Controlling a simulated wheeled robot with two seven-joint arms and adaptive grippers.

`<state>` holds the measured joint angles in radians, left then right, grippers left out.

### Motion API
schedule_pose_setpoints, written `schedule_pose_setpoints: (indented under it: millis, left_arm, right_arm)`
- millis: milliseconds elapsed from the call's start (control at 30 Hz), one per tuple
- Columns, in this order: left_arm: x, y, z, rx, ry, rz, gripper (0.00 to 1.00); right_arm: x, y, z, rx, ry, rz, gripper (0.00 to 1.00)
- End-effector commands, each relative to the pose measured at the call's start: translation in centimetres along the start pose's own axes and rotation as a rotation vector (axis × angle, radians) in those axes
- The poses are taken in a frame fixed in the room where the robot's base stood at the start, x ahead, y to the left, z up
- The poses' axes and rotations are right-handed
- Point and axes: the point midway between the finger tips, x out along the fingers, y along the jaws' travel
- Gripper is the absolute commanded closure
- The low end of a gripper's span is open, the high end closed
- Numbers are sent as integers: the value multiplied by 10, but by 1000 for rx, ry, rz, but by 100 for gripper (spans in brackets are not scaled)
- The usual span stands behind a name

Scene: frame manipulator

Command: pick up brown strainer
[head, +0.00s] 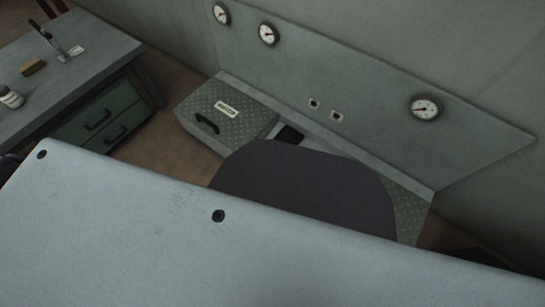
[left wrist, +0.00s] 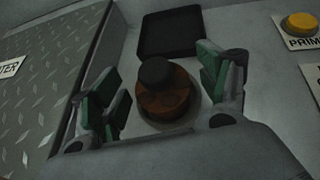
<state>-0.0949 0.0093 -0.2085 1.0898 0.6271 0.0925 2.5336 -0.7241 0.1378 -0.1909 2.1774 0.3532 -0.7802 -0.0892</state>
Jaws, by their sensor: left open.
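The brown strainer (left wrist: 165,104) shows in the left wrist view, a round brown body with a dark knob on top. It sits in or on a pale round ring on a grey surface. My left gripper (left wrist: 161,84) is open, with one green-padded finger to the left of the strainer and one to the right. I see gaps on both sides, and the strainer is not gripped. In the head view, large foreground shapes hide the strainer and my left gripper. My right gripper is in neither view.
A diamond-plate box (head: 228,112) with a black handle stands left of the work spot; its wall (left wrist: 60,75) is close to the left finger. A black square (left wrist: 168,33) lies beyond the strainer. A yellow button (left wrist: 300,24) is at the right. A workbench (head: 75,60) stands at far left.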

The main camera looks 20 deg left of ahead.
Motion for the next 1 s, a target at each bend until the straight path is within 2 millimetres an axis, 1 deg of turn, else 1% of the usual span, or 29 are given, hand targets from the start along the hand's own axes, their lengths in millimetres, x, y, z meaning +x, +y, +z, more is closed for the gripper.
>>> schedule_pose_setpoints:
  millis: [133,600,667,1000]
  left_arm:
    - [5,0,0,-1,0,0,24]
    - [5,0,0,-1,0,0,24]
    - [5,0,0,-1,0,0,31]
    - [5,0,0,-1,0,0,75]
  right_arm:
    - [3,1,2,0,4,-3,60]
    - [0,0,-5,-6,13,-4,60]
    - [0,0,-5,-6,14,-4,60]
    - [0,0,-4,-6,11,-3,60]
